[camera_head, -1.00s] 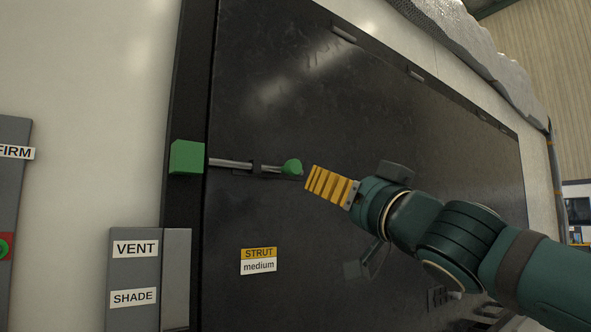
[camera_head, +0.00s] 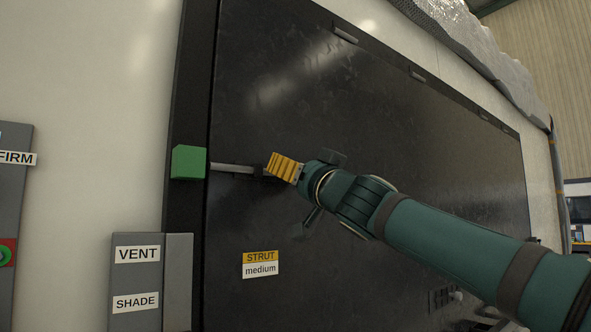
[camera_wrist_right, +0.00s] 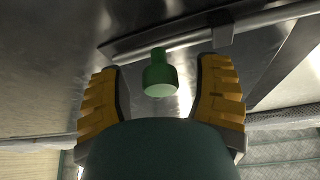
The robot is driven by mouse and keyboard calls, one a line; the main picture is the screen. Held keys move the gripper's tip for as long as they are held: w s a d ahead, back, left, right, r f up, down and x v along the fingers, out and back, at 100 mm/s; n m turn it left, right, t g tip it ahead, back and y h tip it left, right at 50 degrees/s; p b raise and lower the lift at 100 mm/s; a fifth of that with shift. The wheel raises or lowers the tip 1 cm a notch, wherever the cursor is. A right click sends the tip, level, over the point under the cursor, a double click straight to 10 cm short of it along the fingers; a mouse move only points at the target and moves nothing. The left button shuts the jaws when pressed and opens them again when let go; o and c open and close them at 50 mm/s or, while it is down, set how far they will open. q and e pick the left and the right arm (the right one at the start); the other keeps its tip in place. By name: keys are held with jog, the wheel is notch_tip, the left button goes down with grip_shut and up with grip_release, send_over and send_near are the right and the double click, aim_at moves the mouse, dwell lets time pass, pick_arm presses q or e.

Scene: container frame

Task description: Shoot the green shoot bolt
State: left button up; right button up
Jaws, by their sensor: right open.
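The shoot bolt is a grey metal rod (camera_head: 232,168) on the dark panel, running toward a green block (camera_head: 188,162) on the frame at the left. Its green knob (camera_wrist_right: 159,75) shows in the right wrist view, between the two yellow fingers of my right gripper (camera_wrist_right: 160,90). The fingers stand apart on either side of the knob, with gaps visible on both sides. In the head view my right gripper (camera_head: 284,168) covers the knob. My left gripper is not in view.
A STRUT medium label (camera_head: 260,264) is on the panel below the bolt. A grey box with VENT and SHADE labels (camera_head: 137,279) stands at lower left. A FIRM label (camera_head: 16,158) and green button are at far left.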

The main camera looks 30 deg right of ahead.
jog(key=shift+s, duration=0.1)
grip_shut()
